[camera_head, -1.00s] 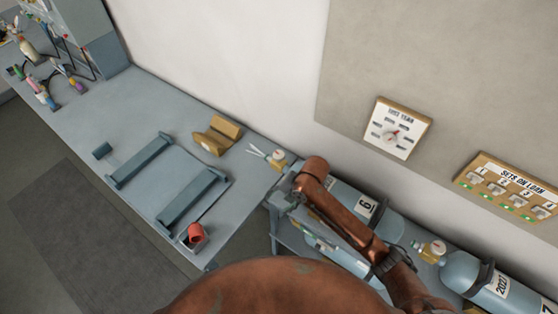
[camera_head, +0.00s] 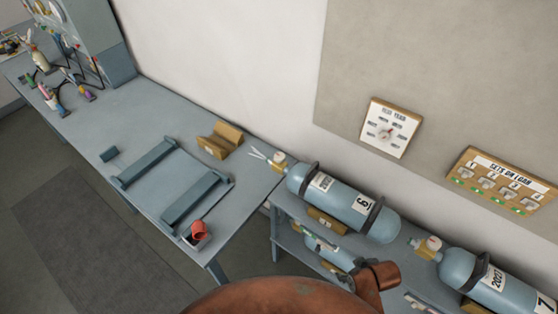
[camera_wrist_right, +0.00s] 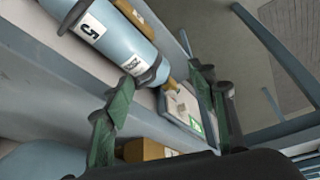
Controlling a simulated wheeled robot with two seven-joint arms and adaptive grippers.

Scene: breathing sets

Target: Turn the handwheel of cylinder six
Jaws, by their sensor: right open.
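Cylinder six (camera_head: 345,207) is a blue-grey bottle with a "6" label. It lies on its side on the upper shelf beside the bench, under dark straps. Its pale round handwheel (camera_head: 280,157) sits on a brass valve at its left end, and nothing touches it. My right arm shows low in the head view, below cylinder six and apart from its handwheel. In the right wrist view my right gripper (camera_wrist_right: 161,80) has its green fingers apart with nothing held. A cylinder labelled "5" (camera_wrist_right: 112,40) lies beyond those fingers. My left gripper is out of view.
Another cylinder (camera_head: 492,280) with its own handwheel (camera_head: 433,244) lies to the right. A lower shelf carries a cylinder (camera_head: 330,252). The bench (camera_head: 112,115) holds a cradle, a brown block (camera_head: 220,141) and a red part (camera_head: 199,231). A test-year dial (camera_head: 388,128) hangs on the wall.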

